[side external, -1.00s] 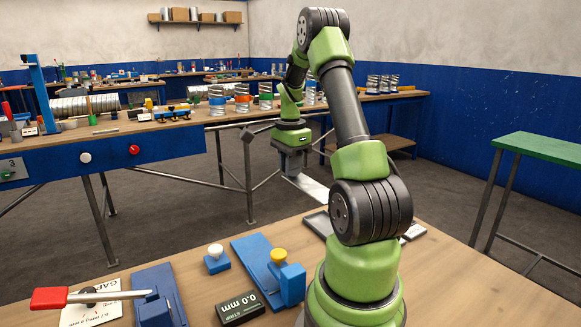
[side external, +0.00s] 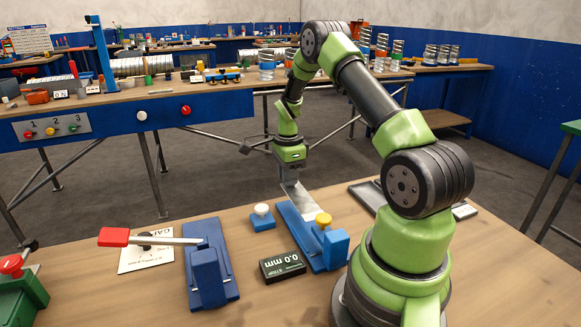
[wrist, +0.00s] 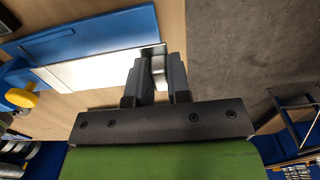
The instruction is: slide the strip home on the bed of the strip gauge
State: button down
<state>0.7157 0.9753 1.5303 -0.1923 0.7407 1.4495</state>
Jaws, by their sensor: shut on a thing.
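The strip gauge has a blue bed (side external: 297,229) on the near table, with a yellow knob (side external: 323,219) on a blue block at its near end. My gripper (side external: 289,183) is shut on the strip's far end, near the table edge. In the wrist view, the fingers (wrist: 157,66) pinch the right end of the strip (wrist: 95,69). The yellow knob is at the left there (wrist: 21,97).
A black display (side external: 282,266) reading 0.0 mm stands left of the gauge. A white-topped button (side external: 262,216) stands near the bed's far end. A blue fixture with a red-handled lever (side external: 207,270) is further left. A dark tray (side external: 368,194) lies to the right.

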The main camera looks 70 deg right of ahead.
aim_at(297, 196)
jog(key=shift+f, duration=1.85)
jog(key=shift+s+a+f, duration=0.15)
jog(key=shift+s+a, duration=1.6)
jog(key=shift+s, duration=0.1)
jog(key=shift+s+a+f, duration=0.15)
jog(key=shift+s+a, duration=0.1)
jog(key=shift+c, duration=2.2)
grip_release()
jog(key=shift+r, duration=3.5)
jog(key=shift+r, duration=0.1)
